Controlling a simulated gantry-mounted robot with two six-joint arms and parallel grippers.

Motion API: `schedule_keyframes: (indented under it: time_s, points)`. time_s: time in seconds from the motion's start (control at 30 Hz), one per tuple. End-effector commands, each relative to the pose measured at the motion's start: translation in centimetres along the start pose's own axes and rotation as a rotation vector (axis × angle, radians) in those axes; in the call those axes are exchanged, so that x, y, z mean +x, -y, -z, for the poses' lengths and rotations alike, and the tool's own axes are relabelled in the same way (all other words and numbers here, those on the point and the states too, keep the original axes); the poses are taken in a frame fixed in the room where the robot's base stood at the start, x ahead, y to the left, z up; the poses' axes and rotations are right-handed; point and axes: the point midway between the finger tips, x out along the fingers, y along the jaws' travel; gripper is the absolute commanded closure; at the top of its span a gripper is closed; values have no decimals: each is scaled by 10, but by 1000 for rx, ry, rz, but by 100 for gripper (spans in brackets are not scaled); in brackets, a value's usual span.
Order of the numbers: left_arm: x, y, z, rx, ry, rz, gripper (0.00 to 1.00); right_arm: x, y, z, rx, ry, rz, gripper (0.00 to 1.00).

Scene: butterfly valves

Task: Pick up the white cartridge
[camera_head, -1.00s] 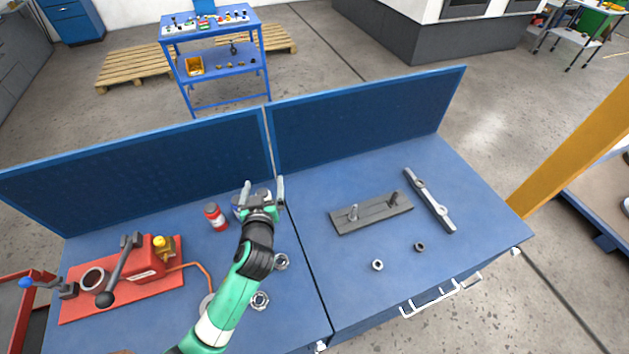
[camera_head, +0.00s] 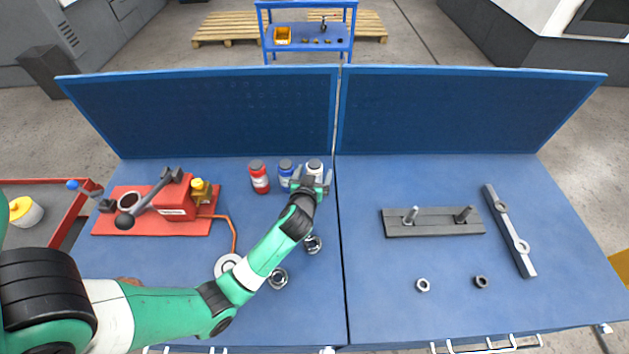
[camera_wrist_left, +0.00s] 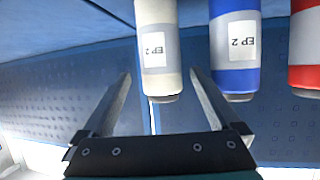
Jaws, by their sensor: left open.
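The white cartridge (camera_head: 314,167) with a grey cap stands upright on the blue bench near the back panel, rightmost of three cartridges. My left gripper (camera_head: 313,183) is open right in front of it, hiding its lower part. In the left wrist view, the white cartridge (camera_wrist_left: 157,50), labelled EP 2, shows upside down above the gap between the open fingers of my left gripper (camera_wrist_left: 160,88). I cannot tell how deep it sits between them. My right gripper is not in view.
A blue cartridge (camera_head: 286,172) stands close to the left of the white one, with a red cartridge (camera_head: 259,177) beyond it. A red pump unit (camera_head: 160,213) sits at left. A grey plate with two pins (camera_head: 432,223) and a bar (camera_head: 510,232) lie at right.

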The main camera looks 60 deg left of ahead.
Motion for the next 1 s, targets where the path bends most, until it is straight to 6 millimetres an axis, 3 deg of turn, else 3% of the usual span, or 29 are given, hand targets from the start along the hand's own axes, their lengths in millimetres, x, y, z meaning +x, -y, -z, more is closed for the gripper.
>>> schedule_keyframes:
  time_s: [0.17,0.43,0.7,1.0]
  points:
    - [6,1,0,0,0,1,4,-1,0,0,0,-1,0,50]
    - [49,3,-3,0,0,2,4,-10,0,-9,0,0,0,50]
    - [54,2,-2,0,0,0,4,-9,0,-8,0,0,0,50]
    - [53,2,-2,0,0,0,56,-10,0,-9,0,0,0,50]
